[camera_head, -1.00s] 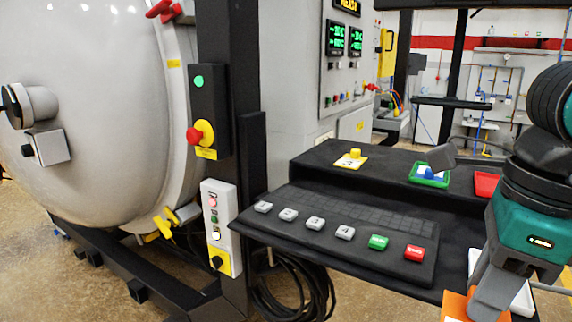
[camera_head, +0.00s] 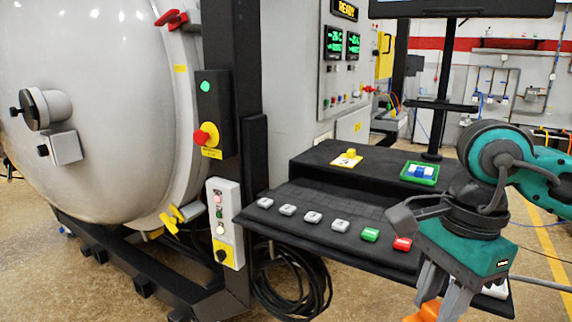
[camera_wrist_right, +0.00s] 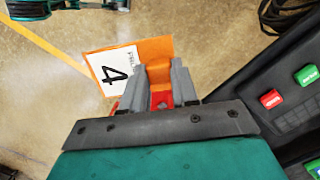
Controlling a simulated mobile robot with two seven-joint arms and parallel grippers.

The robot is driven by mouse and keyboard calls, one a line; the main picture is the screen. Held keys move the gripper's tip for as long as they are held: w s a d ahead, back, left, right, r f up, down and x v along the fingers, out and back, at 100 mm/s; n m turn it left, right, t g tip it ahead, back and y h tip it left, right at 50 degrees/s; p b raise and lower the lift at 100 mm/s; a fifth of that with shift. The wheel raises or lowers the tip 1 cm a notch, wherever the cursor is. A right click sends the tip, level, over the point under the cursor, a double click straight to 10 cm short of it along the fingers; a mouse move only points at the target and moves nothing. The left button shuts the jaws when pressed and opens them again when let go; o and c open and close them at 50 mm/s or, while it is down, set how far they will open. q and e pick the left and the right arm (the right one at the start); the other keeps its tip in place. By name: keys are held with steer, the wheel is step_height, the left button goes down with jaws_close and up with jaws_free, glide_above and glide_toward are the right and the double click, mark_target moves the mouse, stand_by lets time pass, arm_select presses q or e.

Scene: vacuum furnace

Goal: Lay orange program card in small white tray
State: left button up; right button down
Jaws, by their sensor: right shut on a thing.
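My right gripper (camera_head: 441,300) is shut on the orange program card (camera_head: 427,311), low at the right of the head view. In the right wrist view the card (camera_wrist_right: 152,50) sticks out past the fingers (camera_wrist_right: 159,88). It carries a white label with a large 4. The card is held over the floor, off the console's front edge. A small white tray (camera_head: 497,291) shows only in part behind the gripper in the head view; its inside is hidden. My left gripper is not in view.
The dark console (camera_head: 325,235) has grey, green and red buttons (camera_head: 402,243). A green tray (camera_head: 420,172) with blue and white contents and a yellow knob (camera_head: 350,153) stand on its raised back. A black post holds a monitor behind.

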mark_target(417, 314)
steer(key=w+f+n, duration=0.1)
steer(key=f+n, duration=0.1)
steer(key=n, duration=0.1)
steer(key=w+f+n+p, duration=0.1)
steer(key=f+n, duration=0.1)
steer(key=n, duration=0.2)
steer(key=w+f+n+g+p, duration=0.1)
steer(key=f+n, duration=0.1)
steer(key=n, duration=0.2)
steer(key=shift+w+a+f+h, duration=0.1)
steer(key=shift+w+f+h, duration=0.1)
steer(key=shift+h, duration=0.2)
steer(key=shift+w+f+n, duration=0.25)
steer(key=shift+f+n, duration=0.4)
steer(key=shift+n, duration=0.45)
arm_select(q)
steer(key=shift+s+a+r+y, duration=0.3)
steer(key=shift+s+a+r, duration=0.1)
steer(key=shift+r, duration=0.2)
arm_select(e)
steer(key=shift+w+d+f+n, duration=0.1)
steer(key=shift+d+f+n, duration=0.1)
steer(key=shift+f+n, duration=0.25)
steer(key=shift+r, duration=0.2)
